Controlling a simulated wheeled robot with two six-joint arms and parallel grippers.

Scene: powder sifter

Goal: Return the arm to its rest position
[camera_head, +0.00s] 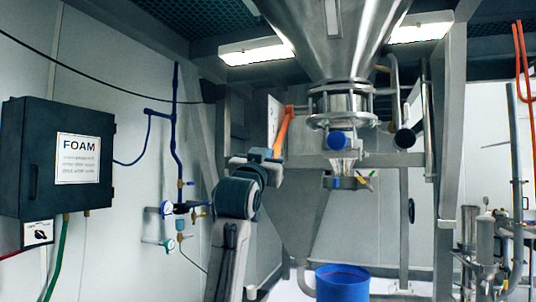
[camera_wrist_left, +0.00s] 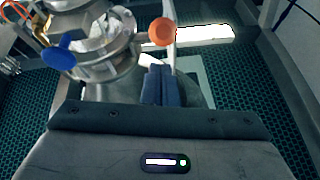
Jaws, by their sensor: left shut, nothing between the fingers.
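My left arm rises from the bottom of the head view, bent at a dark joint. My left gripper (camera_head: 264,157) is raised at its top, just below and left of an orange lever (camera_head: 283,133) on the sifter. In the left wrist view the two dark fingers (camera_wrist_left: 157,85) are together with nothing between them. The lever's round orange end (camera_wrist_left: 162,31) shows just beyond the fingertips there, and I cannot tell whether they touch. The steel sifter (camera_head: 340,103) hangs under a large cone, with a blue knob (camera_head: 338,140) on its front. My right gripper is not in view.
A blue bin (camera_head: 342,284) stands on the floor below the sifter outlet. A black FOAM box (camera_head: 58,157) and blue pipes with valves (camera_head: 172,210) are on the left wall. Steel frame posts (camera_head: 450,140) and piping stand at the right.

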